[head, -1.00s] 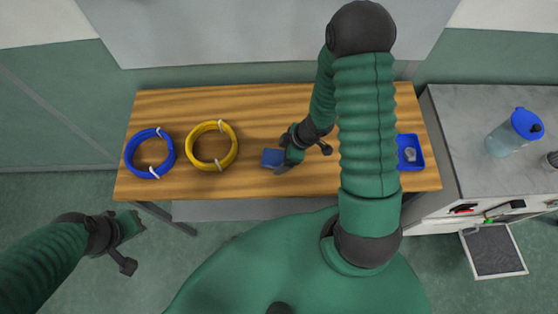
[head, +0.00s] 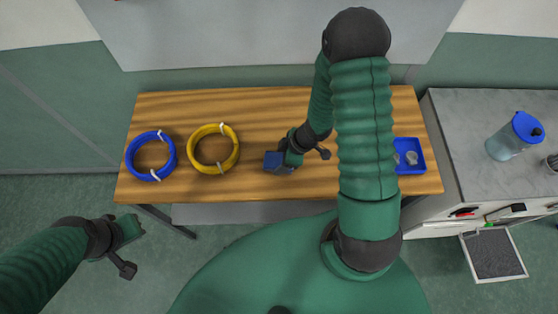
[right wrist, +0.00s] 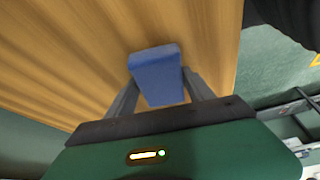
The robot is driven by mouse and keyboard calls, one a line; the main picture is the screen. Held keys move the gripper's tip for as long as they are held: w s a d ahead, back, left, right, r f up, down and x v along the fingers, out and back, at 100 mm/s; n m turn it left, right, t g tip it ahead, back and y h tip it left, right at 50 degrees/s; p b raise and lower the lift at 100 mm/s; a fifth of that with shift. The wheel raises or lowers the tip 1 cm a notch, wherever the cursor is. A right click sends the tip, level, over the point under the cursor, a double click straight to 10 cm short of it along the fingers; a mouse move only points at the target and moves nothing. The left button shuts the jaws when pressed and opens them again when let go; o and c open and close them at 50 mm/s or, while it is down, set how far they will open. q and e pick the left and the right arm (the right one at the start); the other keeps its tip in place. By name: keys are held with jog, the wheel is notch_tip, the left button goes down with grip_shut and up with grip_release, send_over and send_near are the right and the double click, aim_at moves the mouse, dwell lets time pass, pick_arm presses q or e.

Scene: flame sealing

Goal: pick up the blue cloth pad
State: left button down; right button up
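The blue cloth pad (head: 274,161) is at the front middle of the wooden table, at my right gripper (head: 282,165). In the right wrist view, the pad (right wrist: 156,74) sits between the two grey fingers (right wrist: 158,92), which press against its sides. The right gripper is shut on it. I cannot tell surely whether the pad is clear of the tabletop. My left gripper (head: 137,228) hangs over the floor in front of the table's left end, away from the pad. Its fingers are too small to read.
A blue coil (head: 131,166) and a yellow coil (head: 192,161) lie on the wooden table (head: 255,105) left of the pad. A blue tray (head: 418,166) with small items is at the right end. A grey counter (head: 460,120) with a bottle (head: 508,140) stands further right.

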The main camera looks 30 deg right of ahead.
jog(key=shift+a, duration=0.15)
jog(key=c, duration=0.5)
jog(key=shift+c, duration=0.2)
